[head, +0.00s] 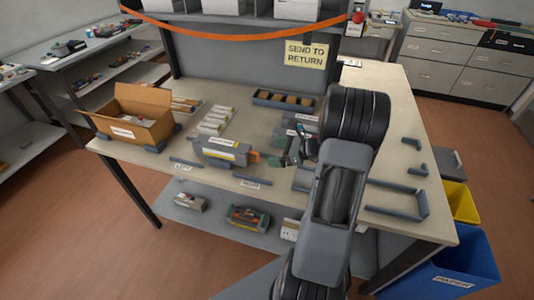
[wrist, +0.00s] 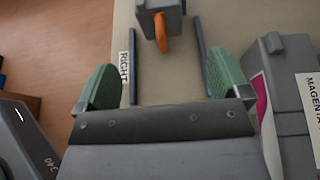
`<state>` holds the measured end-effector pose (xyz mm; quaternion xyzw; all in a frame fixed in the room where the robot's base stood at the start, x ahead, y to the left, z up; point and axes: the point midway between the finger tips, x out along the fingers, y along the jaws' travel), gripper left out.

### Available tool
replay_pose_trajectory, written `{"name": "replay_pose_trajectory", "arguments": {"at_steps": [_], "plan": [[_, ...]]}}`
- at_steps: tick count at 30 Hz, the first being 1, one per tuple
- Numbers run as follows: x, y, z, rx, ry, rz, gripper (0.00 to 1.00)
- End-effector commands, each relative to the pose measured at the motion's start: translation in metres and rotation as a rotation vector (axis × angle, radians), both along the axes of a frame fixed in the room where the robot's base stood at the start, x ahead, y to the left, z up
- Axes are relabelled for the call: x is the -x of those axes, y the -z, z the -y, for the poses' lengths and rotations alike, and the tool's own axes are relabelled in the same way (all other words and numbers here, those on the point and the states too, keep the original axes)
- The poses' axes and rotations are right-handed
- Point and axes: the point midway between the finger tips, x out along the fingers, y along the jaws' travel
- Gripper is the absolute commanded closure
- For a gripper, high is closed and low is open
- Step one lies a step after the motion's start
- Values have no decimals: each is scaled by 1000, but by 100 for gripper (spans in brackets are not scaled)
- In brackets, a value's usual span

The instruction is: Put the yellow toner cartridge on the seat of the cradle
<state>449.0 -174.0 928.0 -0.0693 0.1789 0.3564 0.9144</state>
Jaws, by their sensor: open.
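The yellow toner cartridge (head: 226,154) appears to be the grey box with a yellow-striped label lying on the table in the head view. Its orange tab points toward my gripper (head: 280,153). In the wrist view, the end of a grey body (wrist: 158,5) with an orange tab shows at the top. My gripper (wrist: 162,82) is open and empty, its green pads apart and short of the tab. Dark rails (wrist: 132,65) run along the table ahead of the fingers. I cannot tell for sure which fixture is the cradle; dark brackets (head: 397,210) stand on the right of the table.
A magenta-labelled cartridge (wrist: 292,110) stands close beside the right finger. An open cardboard box (head: 130,118) is at the table's left end. A dark tray (head: 283,100) lies at the back. Yellow and blue bins (head: 455,265) stand on the floor at right.

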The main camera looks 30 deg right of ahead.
Motion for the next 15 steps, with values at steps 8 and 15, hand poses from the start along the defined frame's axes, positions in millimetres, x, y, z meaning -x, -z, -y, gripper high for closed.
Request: {"name": "replay_pose_trajectory", "arguments": {"at_steps": [8, 15], "plan": [[22, -31, -64, 283, -343, 43, 6], [89, -63, -156, 925, -1081, 265, 6]]}}
